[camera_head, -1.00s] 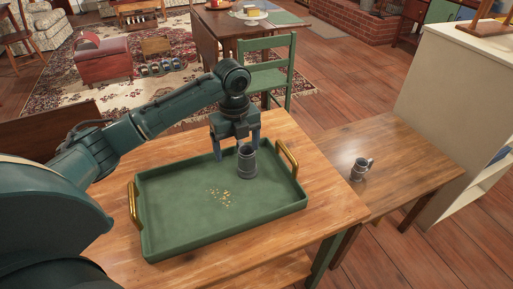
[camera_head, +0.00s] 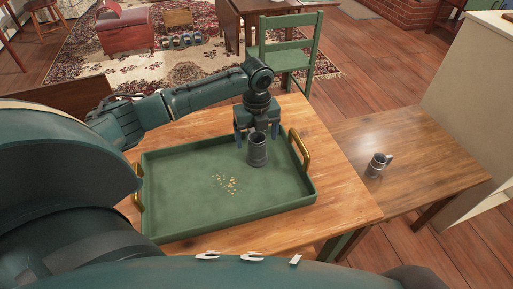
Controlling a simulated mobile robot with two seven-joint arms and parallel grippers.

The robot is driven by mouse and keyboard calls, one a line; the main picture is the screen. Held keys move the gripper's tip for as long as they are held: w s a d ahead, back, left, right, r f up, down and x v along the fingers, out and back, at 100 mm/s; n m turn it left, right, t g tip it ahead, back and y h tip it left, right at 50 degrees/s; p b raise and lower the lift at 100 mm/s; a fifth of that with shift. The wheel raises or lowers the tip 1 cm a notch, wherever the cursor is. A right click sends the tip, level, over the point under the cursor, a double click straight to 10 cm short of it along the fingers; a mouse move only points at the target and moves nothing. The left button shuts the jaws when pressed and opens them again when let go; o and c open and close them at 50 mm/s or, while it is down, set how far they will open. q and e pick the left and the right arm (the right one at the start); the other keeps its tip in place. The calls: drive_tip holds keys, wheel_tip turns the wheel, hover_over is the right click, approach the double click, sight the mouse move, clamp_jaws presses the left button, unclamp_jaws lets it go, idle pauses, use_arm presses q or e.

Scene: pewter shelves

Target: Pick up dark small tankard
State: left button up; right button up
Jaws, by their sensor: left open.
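A dark grey tankard (camera_head: 257,153) stands upright in the right part of the green tray (camera_head: 170,218). My left gripper (camera_head: 257,136) points down at this tankard's top, with its open fingers showing to the left and right of the rim. I cannot tell whether they touch it or how far down they reach. A second small grey tankard (camera_head: 377,165), shiny with a handle on its right, stands upright on the brown side table (camera_head: 420,150). Which of the two is the dark small one is not certain from the picture. My right gripper is not in view.
The tray has raised rims and brass handles (camera_head: 299,148); yellowish crumbs (camera_head: 225,184) lie in its middle. It rests on a light wooden table (camera_head: 335,195). A green chair (camera_head: 285,50) stands behind. The side table is mostly clear around its tankard.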

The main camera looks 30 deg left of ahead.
use_arm(q)
wheel_tip(320, 180, down, 4)
drive_tip(key=shift+f, duration=0.25)
drive_tip(key=shift+c, duration=0.2)
drive_tip(key=shift+r, duration=0.1)
drive_tip(key=c, duration=1.2)
